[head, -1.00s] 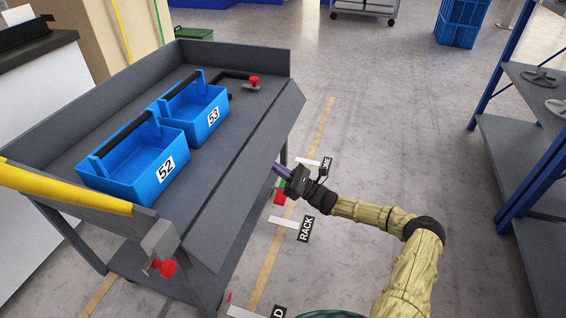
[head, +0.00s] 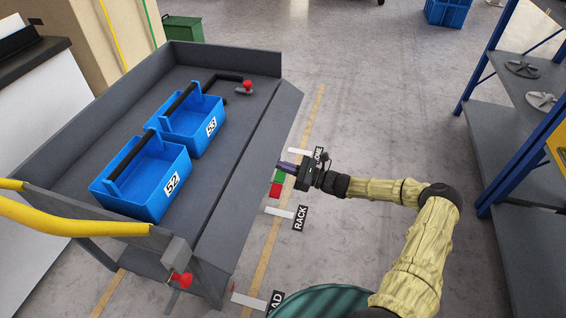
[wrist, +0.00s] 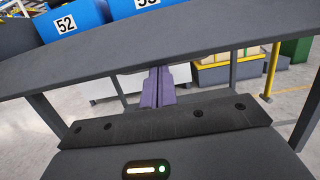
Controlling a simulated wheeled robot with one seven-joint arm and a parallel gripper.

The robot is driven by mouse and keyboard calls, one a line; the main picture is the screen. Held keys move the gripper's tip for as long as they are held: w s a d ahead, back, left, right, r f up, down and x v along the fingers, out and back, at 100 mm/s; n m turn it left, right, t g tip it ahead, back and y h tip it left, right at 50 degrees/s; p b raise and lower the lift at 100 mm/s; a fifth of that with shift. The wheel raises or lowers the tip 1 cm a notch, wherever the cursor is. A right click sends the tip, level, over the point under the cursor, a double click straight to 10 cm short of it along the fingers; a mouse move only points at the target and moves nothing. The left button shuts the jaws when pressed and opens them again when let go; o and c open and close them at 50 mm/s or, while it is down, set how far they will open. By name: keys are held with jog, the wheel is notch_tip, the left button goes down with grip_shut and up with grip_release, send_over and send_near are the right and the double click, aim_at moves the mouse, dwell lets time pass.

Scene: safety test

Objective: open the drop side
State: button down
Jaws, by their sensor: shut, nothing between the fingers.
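The grey cart (head: 62,131) carries its drop side (head: 253,150) along the right edge. The panel leans outward from the deck; its exact angle is hard to tell. A red-knobbed latch (head: 181,280) is at its near end and another red knob (head: 247,85) sits at the far end. My gripper (head: 283,166) is just outside the panel's outer edge, with its purple fingers shut and empty, pointing at the cart. In the wrist view the fingers (wrist: 158,70) point toward the panel's dark edge (wrist: 190,45); whether they touch it is unclear.
Blue totes 52 (head: 150,185) and 53 (head: 200,120) stand on the deck, left of the drop side. A yellow handle (head: 80,225) is at the near end. A blue-framed rack (head: 480,150) stands right. The floor between is clear.

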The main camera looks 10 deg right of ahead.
dwell(0.5)
notch_tip(320, 180, down, 4)
jog(key=a+b, duration=0.2)
jog(key=p+v, duration=0.2)
jog(key=v, duration=0.7)
jog(key=shift+w+d, duration=0.25)
jog(key=shift+d, duration=0.15)
